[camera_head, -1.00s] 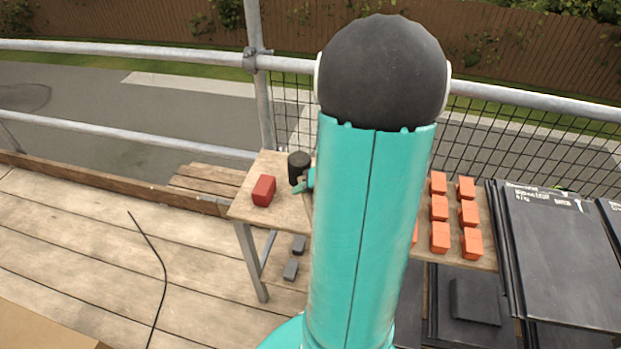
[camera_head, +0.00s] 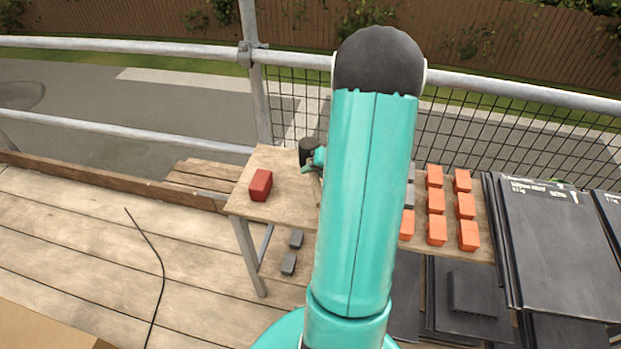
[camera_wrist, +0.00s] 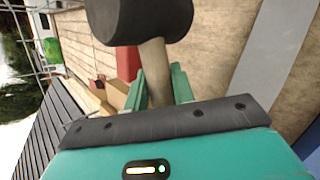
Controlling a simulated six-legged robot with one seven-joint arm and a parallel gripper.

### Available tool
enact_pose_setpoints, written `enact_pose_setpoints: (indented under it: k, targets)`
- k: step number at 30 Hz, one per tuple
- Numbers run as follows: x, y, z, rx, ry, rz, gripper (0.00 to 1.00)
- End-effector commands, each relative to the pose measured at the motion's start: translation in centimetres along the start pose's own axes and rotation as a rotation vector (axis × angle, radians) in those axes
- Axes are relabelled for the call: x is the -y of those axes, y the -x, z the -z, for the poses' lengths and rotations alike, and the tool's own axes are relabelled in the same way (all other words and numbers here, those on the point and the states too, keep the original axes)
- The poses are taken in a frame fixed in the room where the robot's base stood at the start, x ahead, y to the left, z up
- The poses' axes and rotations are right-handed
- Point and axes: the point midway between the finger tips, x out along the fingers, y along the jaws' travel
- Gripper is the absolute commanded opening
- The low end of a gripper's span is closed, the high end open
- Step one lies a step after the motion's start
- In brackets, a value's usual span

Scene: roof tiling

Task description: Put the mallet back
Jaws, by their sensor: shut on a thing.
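The mallet has a black cylindrical head and a pale wooden handle. Its head (camera_head: 308,150) shows in the head view above the left part of the wooden bench (camera_head: 272,212), just left of my teal arm. In the wrist view the mallet head (camera_wrist: 138,20) fills the top, and its handle (camera_wrist: 155,72) runs down between my fingers. My gripper (camera_wrist: 158,84) is shut on the handle just below the head. It also shows in the head view (camera_head: 316,160), partly hidden by my arm. I cannot tell whether the mallet touches the bench.
A red block (camera_head: 260,185) sits on the bench left of the mallet. Several orange blocks (camera_head: 437,203) stand in rows on the right part. Dark tiles (camera_head: 548,240) are stacked at the right. A scaffold rail (camera_head: 140,52) and mesh lie behind. My arm hides the bench's middle.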

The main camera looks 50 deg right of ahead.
Motion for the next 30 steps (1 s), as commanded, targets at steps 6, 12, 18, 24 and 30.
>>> enact_pose_setpoints:
  k: [6,12,18,24,30]
  targets:
    - [1.3,-2.7,-1.1,0.002,0.001,-0.001,0.0]
    - [1.9,-4.0,-1.4,0.002,0.001,-0.001,0.0]
    - [3.5,-5.8,-0.5,0.002,0.001,-0.002,0.0]
    - [3.5,-5.9,-0.4,0.003,0.003,-0.001,0.0]
    - [3.8,-6.1,-0.2,0.001,0.001,0.0,0.29]
